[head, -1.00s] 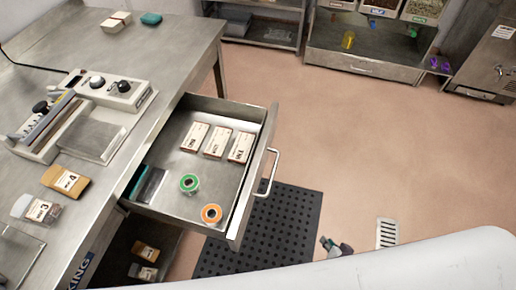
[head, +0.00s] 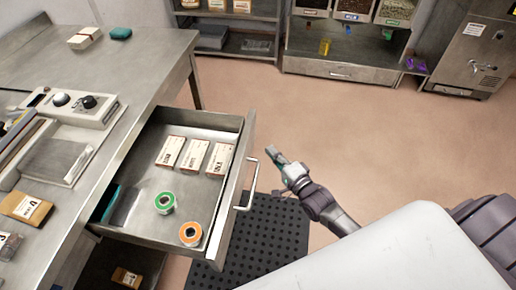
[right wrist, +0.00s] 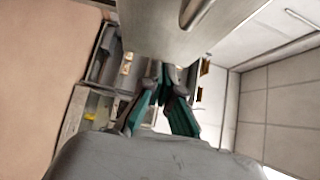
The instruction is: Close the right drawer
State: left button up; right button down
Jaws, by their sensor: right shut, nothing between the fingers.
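The metal drawer (head: 205,245) stands pulled out from the steel bench in the head view. Its bar handle (head: 250,190) is on the outer front. Three white boxes, a green roll, an orange roll and a dark packet lie inside. My right gripper (head: 277,155) is shut and empty, to the right of the handle and apart from it in the picture. In the right wrist view my fingers (right wrist: 166,85) are together below a pale panel (right wrist: 160,30) with a bar handle (right wrist: 196,10), which looks like the drawer front. My left gripper is not in view.
The bench top (head: 140,60) holds a sealing device (head: 80,105) and labelled pouches. A black perforated mat (head: 270,235) lies on the floor below the drawer. Shelving and dispensers (head: 340,60) stand at the back. The floor beyond the drawer is clear.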

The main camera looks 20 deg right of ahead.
aim_at(251, 142)
jog(key=shift+w+a+p, duration=0.35)
jog(key=shift+w+a, duration=1.15)
jog(key=shift+a, duration=0.25)
